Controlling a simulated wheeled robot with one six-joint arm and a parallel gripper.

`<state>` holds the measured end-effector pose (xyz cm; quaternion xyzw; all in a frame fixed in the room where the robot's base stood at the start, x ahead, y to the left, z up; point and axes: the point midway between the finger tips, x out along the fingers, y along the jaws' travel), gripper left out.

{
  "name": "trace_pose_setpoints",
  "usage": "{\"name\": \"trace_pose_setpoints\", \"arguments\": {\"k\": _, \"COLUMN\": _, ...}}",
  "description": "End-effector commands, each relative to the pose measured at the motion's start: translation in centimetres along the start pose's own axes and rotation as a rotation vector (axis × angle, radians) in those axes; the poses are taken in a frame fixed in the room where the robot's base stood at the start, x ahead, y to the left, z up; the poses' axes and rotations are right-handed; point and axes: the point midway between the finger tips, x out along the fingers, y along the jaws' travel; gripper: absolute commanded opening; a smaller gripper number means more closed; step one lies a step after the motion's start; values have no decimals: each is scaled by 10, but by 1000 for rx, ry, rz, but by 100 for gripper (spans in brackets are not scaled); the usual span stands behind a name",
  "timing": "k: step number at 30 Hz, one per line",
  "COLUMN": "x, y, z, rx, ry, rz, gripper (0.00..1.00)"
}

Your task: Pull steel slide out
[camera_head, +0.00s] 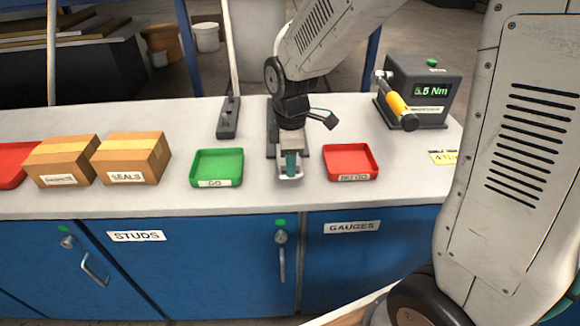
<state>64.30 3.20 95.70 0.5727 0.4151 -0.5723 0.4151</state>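The steel slide (284,179) shows as a small silver end piece at the front of a dark fixture (272,143) on the workbench, between the green and red trays. The fingers are small and close together. I cannot tell whether they are shut on the slide or only beside it.
A green GO tray (217,168) lies close left and a red tray (350,163) close right. A torque tester (425,90) stands at the back right. Two cardboard boxes (133,157) are at left. Blue cabinets (200,265) with handles lie below the bench's front edge.

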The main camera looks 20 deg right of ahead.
Motion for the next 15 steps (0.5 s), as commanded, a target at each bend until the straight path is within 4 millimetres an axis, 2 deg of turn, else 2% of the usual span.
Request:
{"name": "trace_pose_setpoints", "arguments": {"k": 1, "x": -11, "y": 1, "z": -1, "rx": 0, "ry": 3, "rz": 5, "gripper": 32}}
{"name": "trace_pose_setpoints", "arguments": {"k": 6, "x": -38, "y": 0, "z": -2, "rx": -2, "ry": 2, "rz": 4, "gripper": 32}}
{"name": "trace_pose_setpoints", "arguments": {"k": 10, "x": -50, "y": 0, "z": -1, "rx": -1, "ry": 1, "rz": 1, "gripper": 32}}
{"name": "trace_pose_setpoints", "arguments": {"k": 15, "x": -54, "y": -1, "z": -1, "rx": -1, "ry": 1, "rz": 1, "gripper": 32}}
